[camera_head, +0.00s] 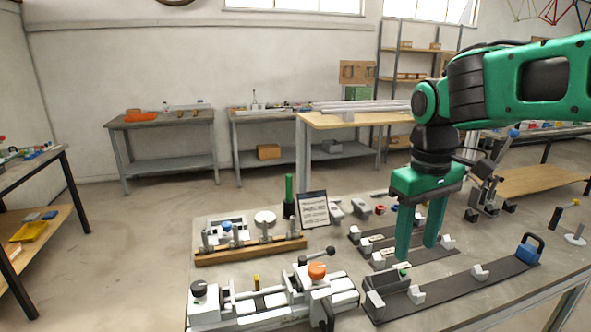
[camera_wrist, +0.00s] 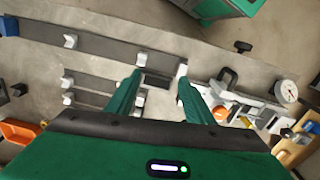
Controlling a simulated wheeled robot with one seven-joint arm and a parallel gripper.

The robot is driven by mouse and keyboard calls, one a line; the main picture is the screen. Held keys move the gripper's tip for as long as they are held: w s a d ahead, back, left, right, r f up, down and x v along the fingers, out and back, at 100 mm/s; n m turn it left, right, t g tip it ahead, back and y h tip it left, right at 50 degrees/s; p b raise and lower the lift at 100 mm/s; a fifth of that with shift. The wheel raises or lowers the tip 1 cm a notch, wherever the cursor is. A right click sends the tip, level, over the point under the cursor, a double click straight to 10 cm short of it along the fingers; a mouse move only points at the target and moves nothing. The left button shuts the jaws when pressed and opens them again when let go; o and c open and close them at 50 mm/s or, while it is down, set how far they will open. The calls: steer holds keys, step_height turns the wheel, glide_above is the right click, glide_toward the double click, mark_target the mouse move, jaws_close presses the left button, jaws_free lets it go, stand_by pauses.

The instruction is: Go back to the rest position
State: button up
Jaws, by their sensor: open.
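My gripper (camera_head: 417,252) is green and points down over the frame jig on the workbench, at the right of the head view. Its two fingers are apart, with nothing held between them. In the wrist view, my gripper (camera_wrist: 160,78) also shows open, with the fingertips close above a dark rail (camera_wrist: 105,47) that carries small grey blocks. In the head view, the long front rail (camera_head: 450,287) lies just below the fingers. I cannot tell whether the fingertips touch anything.
The workbench (camera_head: 505,235) holds a white clamp fixture (camera_head: 270,305) with an orange knob, a wooden strip (camera_head: 250,251) with upright posts, a sign (camera_head: 313,209) and a blue-handled part (camera_head: 529,250). Other tables stand along the back wall. Open floor (camera_head: 130,235) lies left.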

steer(key=s+d+f+m, duration=0.5)
steer(key=s+d, duration=0.3)
steer(key=s, duration=0.1)
steer(key=s+d+f+m, duration=0.5)
steer(key=s+d, duration=0.4)
steer(key=s, duration=0.1)
steer(key=shift+d+f+m+y, duration=0.25)
steer(key=shift+m+y, duration=0.05)
steer(key=shift+m, duration=0.1)
steer(key=shift+w, duration=0.1)
steer(key=shift+w+f, duration=0.25)
steer(key=shift+w, duration=0.35)
steer(key=c, duration=0.5)
steer(key=shift+a, duration=0.1)
